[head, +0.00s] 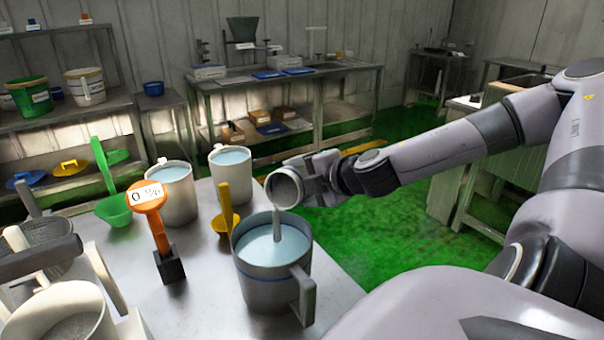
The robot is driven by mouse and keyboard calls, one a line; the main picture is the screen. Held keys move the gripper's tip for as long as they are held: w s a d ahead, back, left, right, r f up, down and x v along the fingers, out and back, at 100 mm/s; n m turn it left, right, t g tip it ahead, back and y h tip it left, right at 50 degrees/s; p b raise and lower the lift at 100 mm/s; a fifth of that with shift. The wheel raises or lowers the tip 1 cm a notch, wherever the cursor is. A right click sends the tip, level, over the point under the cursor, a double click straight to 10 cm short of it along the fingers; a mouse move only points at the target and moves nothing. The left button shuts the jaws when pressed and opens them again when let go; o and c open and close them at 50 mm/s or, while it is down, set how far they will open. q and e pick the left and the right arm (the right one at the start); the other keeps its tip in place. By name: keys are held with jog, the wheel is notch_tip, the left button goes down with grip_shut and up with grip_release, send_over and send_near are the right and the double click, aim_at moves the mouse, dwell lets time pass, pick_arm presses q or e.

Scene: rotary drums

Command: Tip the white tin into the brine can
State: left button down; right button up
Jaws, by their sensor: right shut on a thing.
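The white tin (284,188) is tilted on its side, mouth towards the left, above the grey can (275,285) on the metal table. A pale stream runs from the tin's mouth down into the grey can, which holds pale blue liquid and has a handle at its right. I cannot read a label that names it as the brine can. My right gripper (311,183) is shut on the white tin from the right side; its fingertips are partly hidden by the tin. I cannot make out my left gripper in the head view.
Two white mugs of pale liquid (177,195) (231,177) stand behind the can. A yellow scoop (226,215), an orange sign (150,204) on a dark base and a green funnel-like scoop (115,209) stand to the left. Grey and white vessels (62,318) crowd the front left.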

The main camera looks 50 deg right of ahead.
aim_at(293, 176)
jog(key=shift+a+b, duration=0.1)
jog(key=shift+b, duration=0.25)
jog(key=shift+a+r+n+t+h, duration=0.3)
jog(key=shift+r+n+h, duration=0.2)
jog(key=shift+n, duration=0.1)
jog(key=shift+s+a+r+n+t+h+b, duration=0.2)
jog(key=shift+a+r+n+t+h+b, duration=0.35)
jog(key=shift+n+h, duration=0.25)
jog(key=shift+s+a+r+n+t+h+b, duration=0.15)
jog(key=shift+a+r+n+t+h+b, duration=0.2)
jog(key=shift+a+n+b, duration=0.35)
jog(key=shift+a+n+b, duration=0.1)
jog(key=shift+n+b, duration=0.2)
jog(key=shift+b, duration=0.1)
jog(key=shift+r, duration=0.15)
